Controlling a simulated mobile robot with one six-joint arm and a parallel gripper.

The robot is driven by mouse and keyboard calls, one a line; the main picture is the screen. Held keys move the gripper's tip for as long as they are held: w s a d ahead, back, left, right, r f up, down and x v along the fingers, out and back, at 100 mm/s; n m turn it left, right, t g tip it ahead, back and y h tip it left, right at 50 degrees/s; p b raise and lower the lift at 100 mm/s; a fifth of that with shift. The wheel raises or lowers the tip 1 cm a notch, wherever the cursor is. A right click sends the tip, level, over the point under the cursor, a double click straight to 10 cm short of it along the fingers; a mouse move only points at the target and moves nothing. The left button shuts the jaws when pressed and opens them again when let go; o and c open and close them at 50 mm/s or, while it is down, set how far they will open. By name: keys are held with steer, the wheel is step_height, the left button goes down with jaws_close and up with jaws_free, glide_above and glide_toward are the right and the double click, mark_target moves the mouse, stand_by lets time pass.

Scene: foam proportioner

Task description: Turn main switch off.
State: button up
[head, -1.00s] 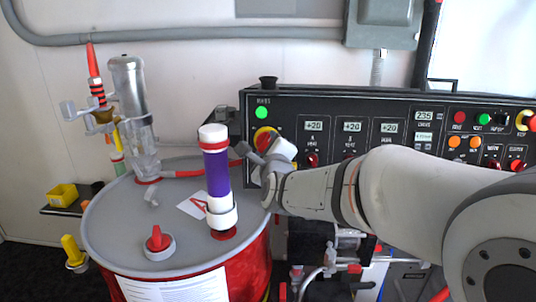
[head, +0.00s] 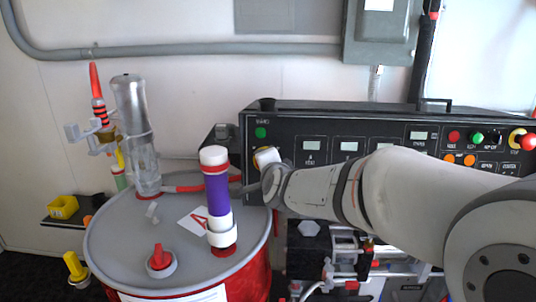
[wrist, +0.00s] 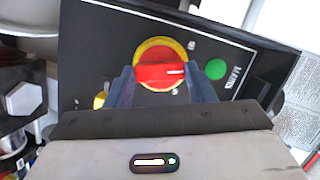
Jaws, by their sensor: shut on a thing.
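The main switch (wrist: 160,73) is a red knob on a yellow round plate, on the black control panel (wrist: 110,40). In the wrist view its red bar lies crosswise between the two fingers of my gripper (wrist: 162,88). My gripper is shut on the knob, with one finger at each side. In the head view my wrist and gripper cover most of the switch. The green round lamp (head: 260,132) above the switch looks dull, and it also shows in the wrist view (wrist: 216,69). The panel displays (head: 312,145) look blank.
A red drum (head: 262,275) with a grey lid stands left of my arm. A purple and white cylinder (head: 217,195) stands on the lid close to my gripper. A clear and metal pump (head: 135,115) stands farther left. Pipes and valves (head: 345,255) lie below the panel.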

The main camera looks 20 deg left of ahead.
steer(key=n+h+p, duration=0.1)
steer(key=n+p, duration=0.3)
steer(key=p, duration=0.3)
steer(key=shift+r+g, duration=0.2)
steer(key=shift+g, duration=0.1)
steer(key=shift+f, duration=0.1)
steer(key=o, duration=1)
steer(key=shift+c, duration=0.2)
steer(key=v, duration=0.7)
steer(key=shift+s, duration=0.35)
